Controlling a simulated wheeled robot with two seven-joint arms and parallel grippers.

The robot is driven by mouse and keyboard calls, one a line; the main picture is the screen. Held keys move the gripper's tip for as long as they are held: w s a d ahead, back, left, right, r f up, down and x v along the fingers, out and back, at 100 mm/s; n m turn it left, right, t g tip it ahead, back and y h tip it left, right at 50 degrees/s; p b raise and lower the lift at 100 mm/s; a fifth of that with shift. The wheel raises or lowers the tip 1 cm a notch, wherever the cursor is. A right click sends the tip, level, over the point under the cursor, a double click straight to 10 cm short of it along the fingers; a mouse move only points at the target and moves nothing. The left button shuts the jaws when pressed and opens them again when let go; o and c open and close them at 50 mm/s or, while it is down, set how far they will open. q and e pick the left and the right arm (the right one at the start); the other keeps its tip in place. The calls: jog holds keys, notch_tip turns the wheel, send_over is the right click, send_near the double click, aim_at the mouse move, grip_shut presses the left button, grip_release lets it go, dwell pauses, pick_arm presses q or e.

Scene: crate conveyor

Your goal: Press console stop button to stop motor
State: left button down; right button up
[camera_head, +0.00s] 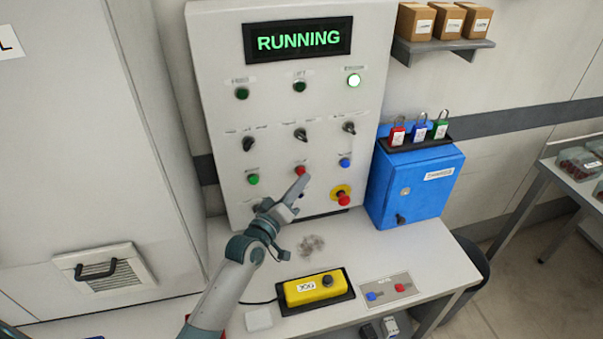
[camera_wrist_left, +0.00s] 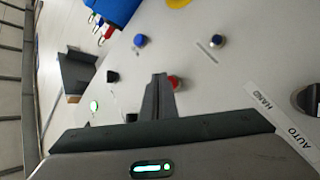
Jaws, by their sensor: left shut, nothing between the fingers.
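The control console (camera_head: 222,60) stands upright at the back of the bench, and its display (camera_head: 298,41) reads RUNNING in green. A red button (camera_head: 300,170) sits in the middle of the lower button row, its label too small to read. My left gripper (camera_head: 303,179) is shut and empty, with its fingertips at or just below this button. In the left wrist view the red button (camera_wrist_left: 175,82) shows beside the shut fingertips (camera_wrist_left: 159,78), partly hidden behind them. I cannot tell whether they touch. My right gripper is not in view.
A green button (camera_head: 253,179) and a blue button (camera_head: 345,162) flank the red one. A red mushroom button on yellow (camera_head: 343,198) is lower right. A blue box (camera_head: 420,185) with padlocks stands right. A yellow pendant (camera_head: 314,288) lies on the bench (camera_head: 370,248).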

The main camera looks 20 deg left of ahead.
pick_arm(q)
jog(key=shift+w+a, duration=0.25)
jog(key=shift+w, duration=0.1)
dwell(1.1)
jog(key=shift+s+d, duration=0.1)
jog(key=shift+s, duration=0.05)
jog(key=shift+s+d+p, duration=0.35)
jog(key=shift+s+p, duration=0.1)
jog(key=shift+s, duration=0.1)
jog(key=s+d+p, duration=0.1)
jog(key=s, duration=0.1)
jog(key=s+d+p, duration=0.1)
jog(key=s+d, duration=0.1)
jog(key=shift+s, duration=0.1)
dwell(0.6)
jog(key=shift+a, duration=0.1)
dwell(0.6)
